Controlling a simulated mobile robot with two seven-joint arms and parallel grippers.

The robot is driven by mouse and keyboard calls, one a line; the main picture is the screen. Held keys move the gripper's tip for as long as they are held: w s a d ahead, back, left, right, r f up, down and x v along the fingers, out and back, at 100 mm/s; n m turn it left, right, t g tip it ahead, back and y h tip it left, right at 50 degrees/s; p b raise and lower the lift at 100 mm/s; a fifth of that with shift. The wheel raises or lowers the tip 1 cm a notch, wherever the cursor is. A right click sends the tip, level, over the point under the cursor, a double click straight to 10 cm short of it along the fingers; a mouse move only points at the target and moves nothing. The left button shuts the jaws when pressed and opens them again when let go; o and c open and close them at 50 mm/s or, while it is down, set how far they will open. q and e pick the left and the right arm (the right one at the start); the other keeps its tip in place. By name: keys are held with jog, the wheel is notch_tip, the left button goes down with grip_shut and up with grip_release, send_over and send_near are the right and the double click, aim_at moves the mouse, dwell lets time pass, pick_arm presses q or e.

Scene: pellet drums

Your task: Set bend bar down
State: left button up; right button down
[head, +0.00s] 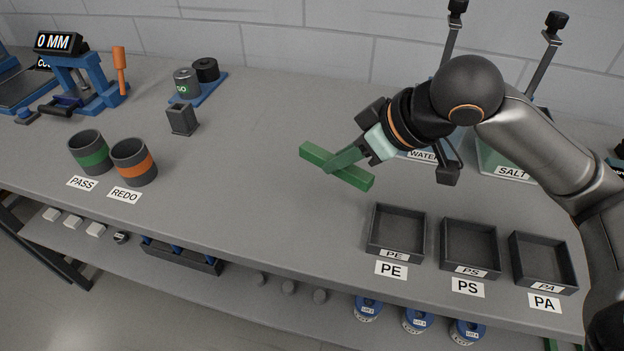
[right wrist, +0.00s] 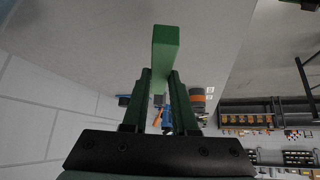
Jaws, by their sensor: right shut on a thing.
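The bend bar (head: 358,179) is a long green bar in the middle of the head view, lying slantwise over the grey bench. My right gripper (head: 335,165) reaches it from the upper right, and its green fingers are shut on the middle of the bar. In the right wrist view the bar (right wrist: 165,50) sticks out between the two fingers (right wrist: 160,85), end on. The bar is at or close above the bench top; I cannot tell whether it touches. The fingers hide part of the bar. My left gripper is not in view.
Trays PE (head: 372,245), PS (head: 446,260) and PA (head: 515,265) stand at the front right. The PASS cup (head: 88,153) and REDO cup (head: 133,163) stand at left. WATER and SALT containers (head: 510,157) are behind my arm. Bench left of the bar is clear.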

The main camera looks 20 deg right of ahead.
jog(key=x, duration=0.3)
jog(key=b+x, duration=0.1)
jog(key=x, duration=0.3)
jog(key=shift+w+r, duration=0.2)
jog(key=shift+w, duration=0.05)
jog(key=shift+w+a+f, duration=0.2)
jog(key=shift+w+f, duration=0.05)
jog(key=shift+f, duration=0.15)
notch_tip(320, 180, down, 4)
jog(key=shift+w+a+r+b, duration=0.1)
jog(key=shift+w+r+b, duration=0.15)
jog(key=shift+b, duration=0.3)
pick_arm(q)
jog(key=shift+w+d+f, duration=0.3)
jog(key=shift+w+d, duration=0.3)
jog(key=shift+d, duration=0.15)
pick_arm(e)
jog(key=c, duration=0.7)
grip_release()
jog(key=shift+f, duration=0.1)
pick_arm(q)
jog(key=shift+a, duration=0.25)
